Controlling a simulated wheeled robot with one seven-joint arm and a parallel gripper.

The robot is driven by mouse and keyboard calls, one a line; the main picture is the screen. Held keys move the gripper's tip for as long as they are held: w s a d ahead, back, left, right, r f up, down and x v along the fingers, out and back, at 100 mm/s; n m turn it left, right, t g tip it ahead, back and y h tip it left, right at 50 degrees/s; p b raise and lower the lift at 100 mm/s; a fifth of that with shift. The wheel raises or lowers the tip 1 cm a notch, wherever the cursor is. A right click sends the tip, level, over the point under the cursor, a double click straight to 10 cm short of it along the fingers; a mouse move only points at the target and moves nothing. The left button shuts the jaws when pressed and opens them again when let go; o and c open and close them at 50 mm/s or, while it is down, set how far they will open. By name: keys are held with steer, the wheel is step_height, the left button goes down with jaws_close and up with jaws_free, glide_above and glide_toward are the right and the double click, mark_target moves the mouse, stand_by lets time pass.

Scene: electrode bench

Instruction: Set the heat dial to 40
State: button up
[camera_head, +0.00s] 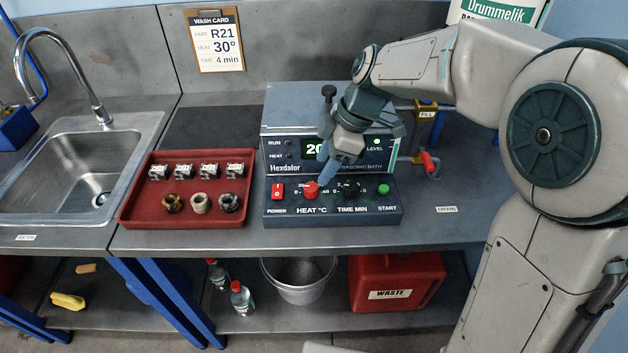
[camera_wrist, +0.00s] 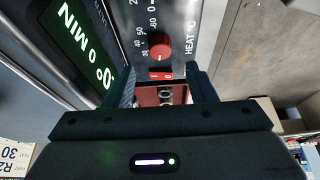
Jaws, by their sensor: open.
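The red heat dial (camera_head: 311,189) is on the sloped front panel of the ultrasonic bath (camera_head: 384,211), above the HEAT °C label. In the wrist view the red dial (camera_wrist: 160,47) stands beyond my fingertips, with scale numbers around it; its pointer setting is too small to read surely. My gripper (camera_head: 323,178) is just above and behind the dial, pointing down at the panel. In the wrist view my gripper (camera_wrist: 165,85) is open, its two fingers apart with nothing between them. The green display (camera_head: 310,149) is partly hidden by my wrist and shows a number starting with 2.
The red power switch (camera_head: 277,191) is left of the dial, the black time dial (camera_head: 349,188) right, then the green start button (camera_head: 384,189). A red tray (camera_head: 136,213) with several small parts stands left. The wash card (camera_head: 214,40) on the wall reads HEAT 30°.

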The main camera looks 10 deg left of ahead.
mark_target(312, 187)
steer(key=x, duration=0.6)
steer(key=shift+a+f, duration=0.1)
steer(key=shift+f, duration=0.2)
steer(key=c, duration=1)
